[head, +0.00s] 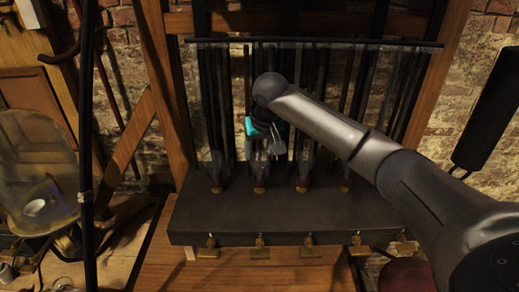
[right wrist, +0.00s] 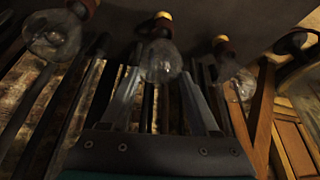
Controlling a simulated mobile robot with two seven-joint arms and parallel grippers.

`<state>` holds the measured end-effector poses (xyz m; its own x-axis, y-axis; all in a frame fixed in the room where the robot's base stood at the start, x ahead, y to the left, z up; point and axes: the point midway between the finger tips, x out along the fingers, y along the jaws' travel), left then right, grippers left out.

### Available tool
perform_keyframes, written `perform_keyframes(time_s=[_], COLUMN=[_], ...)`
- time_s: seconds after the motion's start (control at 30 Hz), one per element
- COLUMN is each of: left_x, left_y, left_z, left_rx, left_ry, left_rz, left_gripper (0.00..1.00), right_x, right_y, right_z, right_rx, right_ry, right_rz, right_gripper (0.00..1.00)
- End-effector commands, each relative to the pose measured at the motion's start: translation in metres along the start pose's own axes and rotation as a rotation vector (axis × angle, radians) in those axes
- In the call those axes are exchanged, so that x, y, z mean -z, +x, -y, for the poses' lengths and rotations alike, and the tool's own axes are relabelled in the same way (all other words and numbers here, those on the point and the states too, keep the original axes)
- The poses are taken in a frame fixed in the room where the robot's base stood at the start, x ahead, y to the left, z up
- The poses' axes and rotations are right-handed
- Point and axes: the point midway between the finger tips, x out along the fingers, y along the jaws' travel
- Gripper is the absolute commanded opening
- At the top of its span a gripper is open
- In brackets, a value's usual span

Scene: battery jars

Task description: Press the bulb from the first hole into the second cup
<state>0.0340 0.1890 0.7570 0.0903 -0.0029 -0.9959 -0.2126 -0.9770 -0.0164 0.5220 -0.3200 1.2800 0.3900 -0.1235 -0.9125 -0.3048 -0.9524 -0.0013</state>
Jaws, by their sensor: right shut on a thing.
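My right gripper (head: 272,148) reaches in from the right and points down over the row of bulbs on the dark shelf (head: 235,218). In the right wrist view, its two pale fingers stand on either side of a clear round bulb (right wrist: 161,62), shut on it. The bulb's base meets an orange-brown collar (right wrist: 162,18) at the shelf surface; how deep it sits I cannot tell. Other bulbs stand on the shelf at the left (head: 215,172) and right (head: 303,172). The gripper partly hides the bulbs behind it. My left gripper is not in view.
Brass fittings (head: 260,247) line the shelf's front edge. Tall dark rods and glass rise behind the bulbs under a dark bar (head: 315,43). A wooden post (head: 165,90) stands left. A clear chair back (head: 38,175) is at far left.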

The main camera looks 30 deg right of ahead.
Motion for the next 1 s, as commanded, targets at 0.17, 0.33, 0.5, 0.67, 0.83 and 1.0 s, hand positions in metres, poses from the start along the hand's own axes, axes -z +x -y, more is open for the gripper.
perform_keyframes(time_s=[0.17,0.33,0.5,0.67,0.83,1.0], left_x=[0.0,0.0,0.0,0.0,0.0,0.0], left_y=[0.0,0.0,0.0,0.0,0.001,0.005], left_z=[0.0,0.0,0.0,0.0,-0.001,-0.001], left_rx=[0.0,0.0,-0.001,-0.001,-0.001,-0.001], left_ry=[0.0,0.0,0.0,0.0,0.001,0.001], left_rz=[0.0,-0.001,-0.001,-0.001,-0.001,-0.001], left_gripper=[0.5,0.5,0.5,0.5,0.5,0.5], right_x=[0.0,0.0,0.0,0.0,0.001,0.001], right_y=[0.001,0.001,0.0,0.0,-0.006,-0.034], right_z=[0.0,0.0,0.0,0.0,0.0,0.0], right_rx=[0.0,0.0,0.0,0.0,0.001,0.002], right_ry=[0.0,0.0,0.0,0.0,0.0,-0.001], right_rz=[0.001,0.001,0.001,0.001,-0.002,-0.005], right_gripper=[0.0,0.81,0.97,0.97,0.97,0.97])
